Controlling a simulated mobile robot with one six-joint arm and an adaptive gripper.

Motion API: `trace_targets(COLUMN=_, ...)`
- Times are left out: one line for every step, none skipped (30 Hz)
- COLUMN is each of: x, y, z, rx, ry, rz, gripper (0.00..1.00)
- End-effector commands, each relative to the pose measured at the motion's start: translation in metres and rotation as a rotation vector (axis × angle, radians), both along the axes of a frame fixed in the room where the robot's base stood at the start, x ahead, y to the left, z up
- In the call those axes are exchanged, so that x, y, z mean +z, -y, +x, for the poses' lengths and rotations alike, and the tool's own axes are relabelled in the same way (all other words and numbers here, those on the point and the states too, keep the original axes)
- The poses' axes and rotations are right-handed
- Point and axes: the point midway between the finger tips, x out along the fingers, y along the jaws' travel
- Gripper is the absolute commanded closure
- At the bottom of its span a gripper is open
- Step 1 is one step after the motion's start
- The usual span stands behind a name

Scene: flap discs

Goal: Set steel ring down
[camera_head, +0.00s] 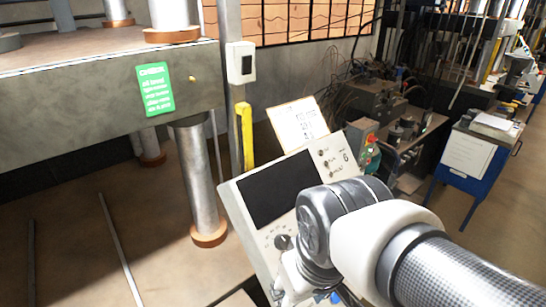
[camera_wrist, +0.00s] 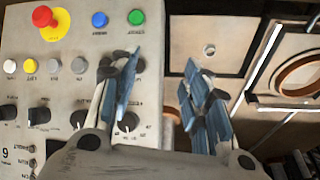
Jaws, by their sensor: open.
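My gripper (camera_wrist: 160,78) is open in the wrist view, its two blue-padded fingers apart with nothing held between them. It is in front of a control panel (camera_wrist: 60,95) with buttons and knobs; I cannot tell whether it touches the panel. In the head view the fingers are mostly hidden by my arm and cut off at the bottom edge. I cannot make out a steel ring for certain. A grey, round, ring-like thing (camera_head: 9,42) lies on the press table at the far left, partly cut off by the picture edge.
The control panel also shows in the head view (camera_head: 268,196), close to my arm. A heavy press table (camera_head: 95,98) on thick columns stands at the left. Cables and machinery (camera_head: 375,95) crowd the back. A blue cart (camera_head: 470,158) stands at the right. Floor is open at lower left.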

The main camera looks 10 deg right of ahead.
Motion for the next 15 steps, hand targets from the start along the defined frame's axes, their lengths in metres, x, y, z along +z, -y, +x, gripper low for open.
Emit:
trace_targets(x=0.006, y=0.017, z=-0.012, rx=-0.071, ry=0.04, rz=0.012, gripper=0.57)
trace_targets(x=0.007, y=0.024, z=-0.018, rx=-0.106, ry=0.056, rz=0.017, gripper=0.57)
trace_targets(x=0.009, y=0.032, z=-0.025, rx=-0.146, ry=0.077, rz=0.023, gripper=0.57)
trace_targets(x=0.01, y=0.037, z=-0.03, rx=-0.174, ry=0.09, rz=0.027, gripper=0.57)
trace_targets(x=0.01, y=0.041, z=-0.034, rx=-0.198, ry=0.102, rz=0.03, gripper=0.57)
trace_targets(x=0.01, y=0.045, z=-0.039, rx=-0.224, ry=0.115, rz=0.033, gripper=0.57)
trace_targets(x=0.01, y=0.048, z=-0.042, rx=-0.24, ry=0.122, rz=0.035, gripper=0.57)
trace_targets(x=0.01, y=0.05, z=-0.045, rx=-0.253, ry=0.128, rz=0.036, gripper=0.57)
trace_targets(x=0.01, y=0.052, z=-0.047, rx=-0.266, ry=0.134, rz=0.038, gripper=0.57)
trace_targets(x=0.01, y=0.053, z=-0.048, rx=-0.273, ry=0.138, rz=0.039, gripper=0.57)
trace_targets(x=0.01, y=0.054, z=-0.049, rx=-0.277, ry=0.139, rz=0.04, gripper=0.57)
trace_targets(x=0.01, y=0.054, z=-0.05, rx=-0.28, ry=0.14, rz=0.04, gripper=0.57)
trace_targets(x=0.01, y=0.054, z=-0.05, rx=-0.281, ry=0.14, rz=0.04, gripper=0.57)
trace_targets(x=0.01, y=0.054, z=-0.05, rx=-0.281, ry=0.14, rz=0.04, gripper=0.57)
trace_targets(x=0.01, y=0.054, z=-0.05, rx=-0.28, ry=0.14, rz=0.04, gripper=0.57)
